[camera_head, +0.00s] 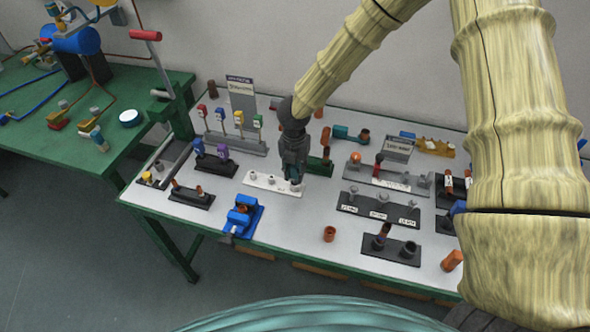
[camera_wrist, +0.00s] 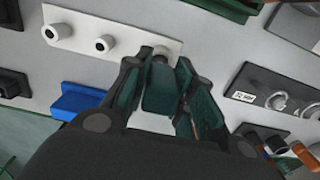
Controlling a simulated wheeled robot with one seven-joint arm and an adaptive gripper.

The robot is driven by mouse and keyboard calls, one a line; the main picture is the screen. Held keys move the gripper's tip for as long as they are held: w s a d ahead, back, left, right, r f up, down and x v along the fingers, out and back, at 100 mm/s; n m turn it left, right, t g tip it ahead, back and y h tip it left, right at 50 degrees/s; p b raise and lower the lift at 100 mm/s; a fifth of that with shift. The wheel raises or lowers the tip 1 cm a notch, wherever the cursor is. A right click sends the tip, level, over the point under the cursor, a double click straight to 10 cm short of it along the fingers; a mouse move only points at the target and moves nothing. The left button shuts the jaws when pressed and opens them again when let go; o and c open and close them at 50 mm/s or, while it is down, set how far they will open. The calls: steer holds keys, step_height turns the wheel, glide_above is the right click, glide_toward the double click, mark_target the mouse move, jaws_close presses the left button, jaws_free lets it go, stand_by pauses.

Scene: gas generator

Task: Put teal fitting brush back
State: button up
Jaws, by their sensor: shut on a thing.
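My gripper (camera_head: 293,178) is over the right end of a white holder block (camera_head: 258,184) on the table. In the wrist view its fingers (camera_wrist: 160,82) are closed around a teal piece (camera_wrist: 160,92), which looks like the handle of the teal fitting brush. The brush's lower end is hidden by the fingers. I cannot tell whether the brush touches this end socket.
A blue vise (camera_head: 241,214) stands in front of the block. A green holder (camera_head: 320,164) is close behind on the right, and a dark three-post rack (camera_head: 378,212) lies further right. A copper cup (camera_head: 329,233) stands near the front edge with bare table around it.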

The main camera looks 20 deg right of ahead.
steer(key=shift+f, duration=0.1)
steer(key=o, duration=1)
steer(key=shift+c, duration=0.2)
